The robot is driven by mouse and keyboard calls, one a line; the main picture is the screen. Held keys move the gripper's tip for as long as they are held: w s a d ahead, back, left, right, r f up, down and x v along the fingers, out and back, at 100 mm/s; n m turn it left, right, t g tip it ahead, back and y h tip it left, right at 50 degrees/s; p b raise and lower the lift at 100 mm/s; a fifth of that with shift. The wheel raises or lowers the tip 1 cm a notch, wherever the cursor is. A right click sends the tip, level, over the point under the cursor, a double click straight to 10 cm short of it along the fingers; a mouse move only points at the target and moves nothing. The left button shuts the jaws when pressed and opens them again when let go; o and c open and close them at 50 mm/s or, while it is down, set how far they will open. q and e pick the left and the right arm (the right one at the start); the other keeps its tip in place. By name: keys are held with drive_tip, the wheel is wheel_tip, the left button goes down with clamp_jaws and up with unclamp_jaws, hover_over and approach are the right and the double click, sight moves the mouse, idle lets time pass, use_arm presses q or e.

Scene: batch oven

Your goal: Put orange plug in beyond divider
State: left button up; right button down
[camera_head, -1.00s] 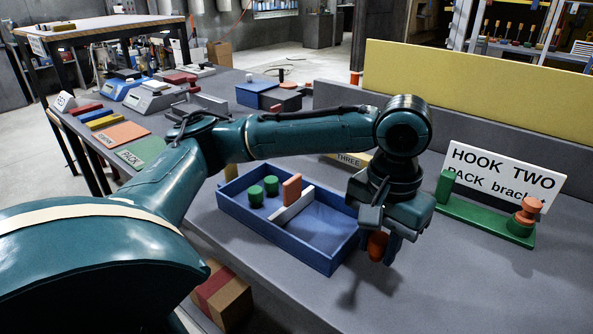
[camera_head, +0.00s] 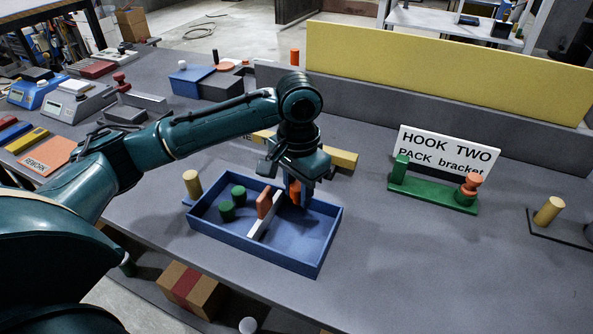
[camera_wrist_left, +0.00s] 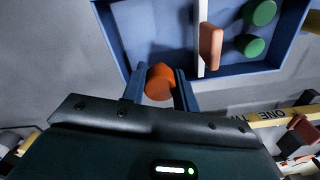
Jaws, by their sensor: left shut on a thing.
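My left gripper (camera_head: 298,192) is shut on an orange plug (camera_head: 295,191), held at the far wall of the blue tray (camera_head: 322,240), right of the white divider (camera_head: 266,216). Its exact height is unclear. In the left wrist view, the plug (camera_wrist_left: 160,82) sits between the fingers by the tray's rim (camera_wrist_left: 225,74), on the left side of the divider (camera_wrist_left: 202,40). The left compartment holds two green plugs (camera_head: 238,193) (camera_head: 227,211) and an orange block (camera_head: 264,204) beside the divider. The right compartment's visible floor is bare. My right gripper is not in view.
A yellow bar (camera_head: 343,158) lies behind the tray and a tan cylinder (camera_head: 192,183) stands left.

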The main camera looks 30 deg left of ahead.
sight(299, 235)
use_arm(q)
drive_tip(key=shift+s+d+m, duration=0.25)
drive_tip(key=shift+s+m, duration=0.25)
drive_tip(key=shift+s, duration=0.2)
drive_tip(key=shift+w+d+f+m+p, duration=0.1)
drive_tip(key=shift+d+f+m+p, duration=0.1)
drive_tip(key=shift+f+m+p, duration=0.15)
drive_tip(key=shift+f+b, duration=0.4)
drive_tip(key=shift+f, duration=3)
drive_tip(key=shift+f, duration=0.6)
drive_tip(key=o, duration=1)
